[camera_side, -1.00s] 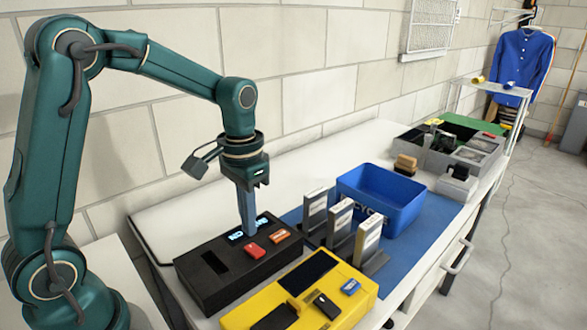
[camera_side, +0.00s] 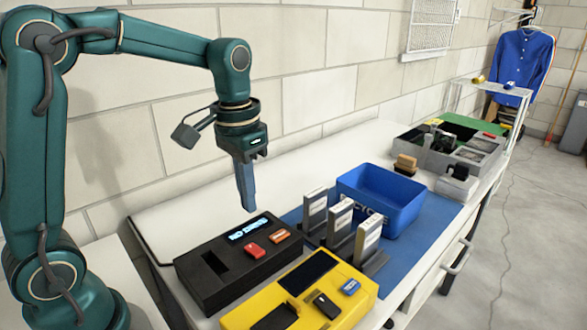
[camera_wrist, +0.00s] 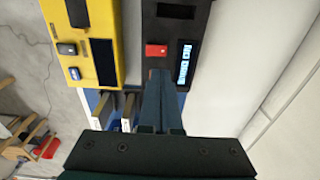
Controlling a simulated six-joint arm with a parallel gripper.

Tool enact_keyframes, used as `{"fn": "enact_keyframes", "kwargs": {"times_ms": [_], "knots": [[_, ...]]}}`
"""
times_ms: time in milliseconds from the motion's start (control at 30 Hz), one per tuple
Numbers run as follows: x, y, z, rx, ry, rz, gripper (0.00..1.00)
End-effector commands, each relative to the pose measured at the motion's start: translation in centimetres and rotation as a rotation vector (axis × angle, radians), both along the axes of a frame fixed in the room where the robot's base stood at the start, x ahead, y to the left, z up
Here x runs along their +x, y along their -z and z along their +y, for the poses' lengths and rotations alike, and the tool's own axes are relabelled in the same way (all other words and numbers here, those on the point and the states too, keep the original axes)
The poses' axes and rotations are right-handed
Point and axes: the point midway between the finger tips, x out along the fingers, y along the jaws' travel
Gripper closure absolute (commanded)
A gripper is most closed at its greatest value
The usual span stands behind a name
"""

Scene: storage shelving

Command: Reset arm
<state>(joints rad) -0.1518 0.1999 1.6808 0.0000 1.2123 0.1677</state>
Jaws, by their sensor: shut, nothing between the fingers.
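My gripper (camera_side: 246,206) is shut and empty. Its fingers point down and hang in the air above the far edge of the black box, apart from it. The black box (camera_side: 200,288) has a dark slot, a lit display (camera_side: 249,228), a red button (camera_side: 254,250) and an orange button (camera_side: 279,236). In the wrist view my shut fingers (camera_wrist: 160,75) stand in front of the black box (camera_wrist: 170,32), partly hiding its near end.
A yellow device (camera_side: 352,302) lies in front of the black box. Several upright drives (camera_side: 340,222) stand on a blue mat beside a blue bin (camera_side: 390,192). A grey organizer (camera_side: 470,155) is at the far end. The white table behind the black box is clear.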

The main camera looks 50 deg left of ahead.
Motion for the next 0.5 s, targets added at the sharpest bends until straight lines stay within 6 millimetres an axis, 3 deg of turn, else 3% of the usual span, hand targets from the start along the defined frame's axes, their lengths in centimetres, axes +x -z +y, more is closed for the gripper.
{"fn": "enact_keyframes", "kwargs": {"times_ms": [200, 500], "knots": [[-3.0, -3.6, -1.7, 0.018, 0.039, -0.148, 1.00], [-8.6, -4.4, -3.6, 0.015, 0.048, -0.350, 1.00]]}}
